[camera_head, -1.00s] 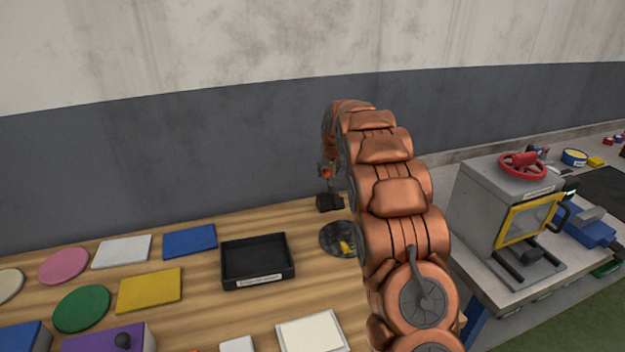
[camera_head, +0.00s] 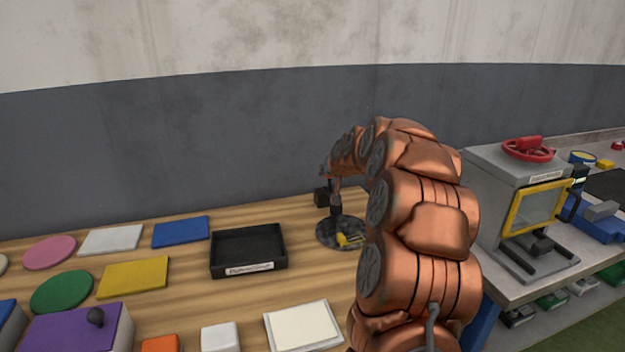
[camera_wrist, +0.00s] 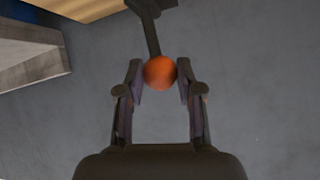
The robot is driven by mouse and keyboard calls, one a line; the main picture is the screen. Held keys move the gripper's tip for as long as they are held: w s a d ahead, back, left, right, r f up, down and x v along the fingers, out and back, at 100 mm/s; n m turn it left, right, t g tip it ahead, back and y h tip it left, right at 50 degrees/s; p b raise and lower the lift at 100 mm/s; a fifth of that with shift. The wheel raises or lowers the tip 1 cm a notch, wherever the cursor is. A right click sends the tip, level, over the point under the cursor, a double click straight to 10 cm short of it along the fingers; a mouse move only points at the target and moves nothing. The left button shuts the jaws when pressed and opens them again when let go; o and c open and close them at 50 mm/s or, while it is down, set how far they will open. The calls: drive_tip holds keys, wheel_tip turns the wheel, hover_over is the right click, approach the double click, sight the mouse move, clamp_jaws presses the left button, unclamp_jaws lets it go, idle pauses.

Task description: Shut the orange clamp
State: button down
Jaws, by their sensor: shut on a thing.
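The clamp shows in the wrist view as an orange ball knob (camera_wrist: 160,73) on a dark lever (camera_wrist: 151,33). My gripper (camera_wrist: 160,75) has its two fingers on either side of the knob and is shut on it. The knob is hidden or too small to tell there.
A grey box with a red wheel (camera_head: 530,149) stands on the right bench.

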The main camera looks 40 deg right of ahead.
drive_tip(key=shift+s+a+f+b, duration=0.1)
drive_tip(key=shift+s+f+b, duration=0.25)
drive_tip(key=shift+b, duration=0.05)
drive_tip(key=shift+s+a+f, duration=0.1)
drive_tip(key=shift+f, duration=0.05)
drive_tip(key=c, duration=0.7)
unclamp_jaws()
drive_tip(key=shift+c, duration=0.2)
drive_tip(key=shift+r, duration=0.2)
drive_tip(key=shift+s+r, duration=0.1)
drive_tip(key=shift+s, duration=0.05)
drive_tip(key=v, duration=1.1)
drive_tip(key=shift+a+r, duration=0.2)
